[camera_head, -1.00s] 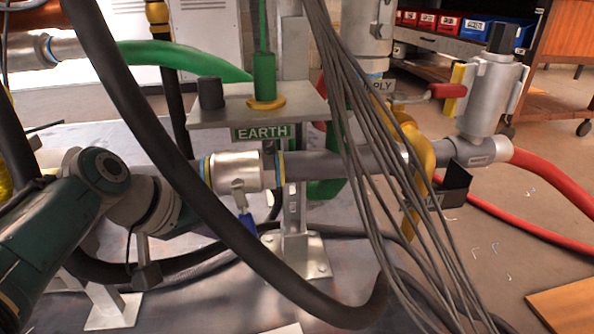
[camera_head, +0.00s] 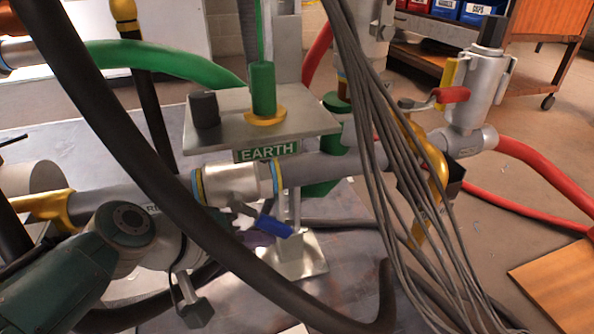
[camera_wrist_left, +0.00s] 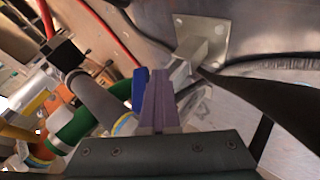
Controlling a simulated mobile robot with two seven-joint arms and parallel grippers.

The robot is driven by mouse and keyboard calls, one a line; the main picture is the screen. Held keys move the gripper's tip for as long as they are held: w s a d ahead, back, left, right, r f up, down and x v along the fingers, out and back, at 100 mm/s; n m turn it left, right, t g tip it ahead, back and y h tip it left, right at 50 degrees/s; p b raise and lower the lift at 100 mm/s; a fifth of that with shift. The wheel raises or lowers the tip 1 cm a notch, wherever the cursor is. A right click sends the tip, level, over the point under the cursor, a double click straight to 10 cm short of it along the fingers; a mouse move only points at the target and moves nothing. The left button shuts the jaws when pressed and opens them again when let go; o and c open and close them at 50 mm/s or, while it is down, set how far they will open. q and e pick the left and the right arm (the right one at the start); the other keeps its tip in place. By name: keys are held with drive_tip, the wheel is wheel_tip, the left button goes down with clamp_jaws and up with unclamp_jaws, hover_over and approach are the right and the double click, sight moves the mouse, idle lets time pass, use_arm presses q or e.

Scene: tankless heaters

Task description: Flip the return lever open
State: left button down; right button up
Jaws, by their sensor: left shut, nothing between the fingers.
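The return lever has a blue handle (camera_head: 275,226) on a metal valve body (camera_head: 232,184) in the grey pipe. The handle slants right and slightly down from its pivot. A label beginning "RE" on the pipe is partly hidden by my arm. My left gripper (camera_head: 258,240) is mostly hidden behind a thick black hose, its purple fingers just below the lever. In the left wrist view the fingers (camera_wrist_left: 160,98) are shut and empty, and the blue handle (camera_wrist_left: 138,91) lies right beside them. I cannot tell if they touch. My right gripper is not in view.
A thick black hose (camera_head: 150,170) crosses in front of the valve and my left arm. A bundle of grey cables (camera_head: 400,170) hangs to the right. A metal shelf (camera_head: 310,124) with an EARTH sign (camera_head: 268,151) sits above the pipe. A red-handled valve lever (camera_head: 450,95) is farther right.

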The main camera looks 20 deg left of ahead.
sight(274, 227)
use_arm(q)
drive_tip(key=shift+w+d+r, duration=0.35)
drive_tip(key=shift+d+r, duration=0.1)
drive_tip(key=shift+d, duration=0.05)
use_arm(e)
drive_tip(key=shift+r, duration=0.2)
use_arm(q)
drive_tip(key=shift+w+d+r, duration=0.2)
drive_tip(key=shift+d+r, duration=0.15)
drive_tip(key=shift+d, duration=0.1)
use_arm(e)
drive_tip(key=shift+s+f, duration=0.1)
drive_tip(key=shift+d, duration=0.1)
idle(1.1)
